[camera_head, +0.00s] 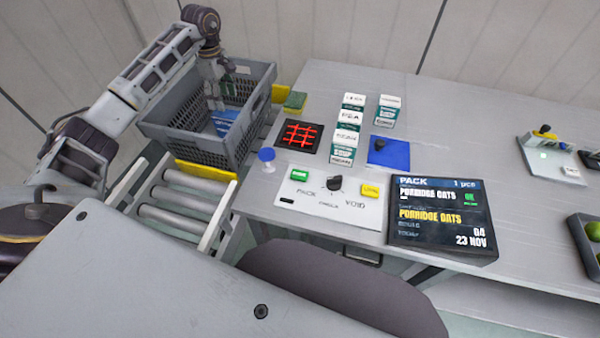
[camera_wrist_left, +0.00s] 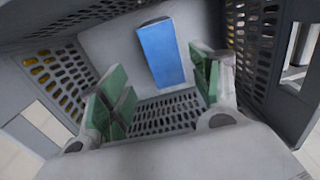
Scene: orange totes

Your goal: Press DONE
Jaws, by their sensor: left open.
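The control panel (camera_head: 310,205) is a white plate on the table with a green button (camera_head: 300,175) at its left, a black knob (camera_head: 334,183) in the middle and a yellow button (camera_head: 370,191) at its right. The green button's lettering is too small to read. My left gripper (camera_head: 221,90) is down inside the grey crate, away from the panel. In the left wrist view my left gripper (camera_wrist_left: 160,95) is open, its green pads apart. A blue box (camera_wrist_left: 161,52) lies in the crate beyond the fingers, apart from them. My right gripper is not in view.
The grey crate (camera_head: 193,152) stands at the end of a roller conveyor (camera_head: 180,208). A display (camera_head: 441,217) reads PACK, 1 pce, PORRIDGE OATS, 04, 23 NOV. A red-grid scanner (camera_head: 299,136), a blue-topped post (camera_head: 266,156), several small boxes and a blue pad (camera_head: 390,153) are near the panel.

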